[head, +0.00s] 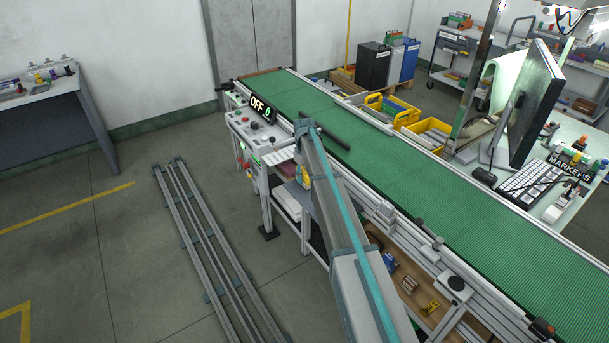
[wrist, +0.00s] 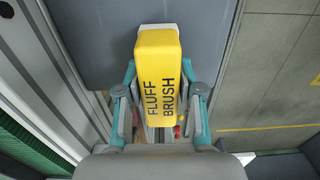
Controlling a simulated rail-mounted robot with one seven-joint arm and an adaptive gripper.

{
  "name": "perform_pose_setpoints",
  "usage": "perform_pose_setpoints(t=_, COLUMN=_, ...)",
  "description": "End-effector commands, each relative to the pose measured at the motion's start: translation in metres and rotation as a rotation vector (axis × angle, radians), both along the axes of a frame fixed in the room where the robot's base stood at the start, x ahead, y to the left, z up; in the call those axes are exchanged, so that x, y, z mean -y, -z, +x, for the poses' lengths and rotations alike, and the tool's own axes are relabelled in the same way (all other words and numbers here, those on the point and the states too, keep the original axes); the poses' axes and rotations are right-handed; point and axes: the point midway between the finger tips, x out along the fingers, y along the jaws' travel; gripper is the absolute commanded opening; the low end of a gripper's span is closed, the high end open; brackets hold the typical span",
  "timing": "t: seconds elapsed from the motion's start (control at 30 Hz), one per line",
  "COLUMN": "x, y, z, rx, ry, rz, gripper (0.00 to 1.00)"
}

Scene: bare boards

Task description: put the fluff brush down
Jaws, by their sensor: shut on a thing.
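The fluff brush (wrist: 158,66) is a yellow block with dark "FLUFF BRUSH" lettering in the wrist view. My gripper (wrist: 159,100) is shut on it, with a grey and teal finger on each side. A flat grey surface (wrist: 90,35) lies beyond the brush; I cannot tell whether the brush touches it. In the head view, a small yellow patch (head: 306,177) shows beside my arm near the conveyor's control end, probably the brush. My arm hides most of that area, including my fingers.
The green conveyor belt (head: 440,200) runs diagonally, its near stretch clear. A control panel (head: 258,135) with an OFF sign (head: 262,106) stands at its far-left end. Metal rails (head: 205,235) lie on the floor. Yellow bins (head: 425,132) stand behind the belt. A lower shelf (head: 405,265) holds small items.

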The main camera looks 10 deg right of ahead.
Motion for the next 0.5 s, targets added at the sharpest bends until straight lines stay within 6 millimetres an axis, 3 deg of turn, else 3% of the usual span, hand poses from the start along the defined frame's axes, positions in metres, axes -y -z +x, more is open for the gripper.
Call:
perform_pose_setpoints(t=0.2, x=-0.0001, y=0.0041, z=-0.0001, rx=0.0, ry=0.0, rz=0.0, gripper=0.0)
perform_pose_setpoints(t=0.23, x=-0.0001, y=0.0035, z=-0.0001, rx=0.0, ry=0.0, rz=0.0, gripper=0.4)
perform_pose_setpoints(t=0.37, x=-0.0001, y=0.0032, z=-0.0001, rx=0.0, ry=0.0, rz=0.0, gripper=0.61)
perform_pose_setpoints(t=0.5, x=-0.0001, y=0.0031, z=-0.0001, rx=0.0, ry=0.0, rz=0.0, gripper=0.62)
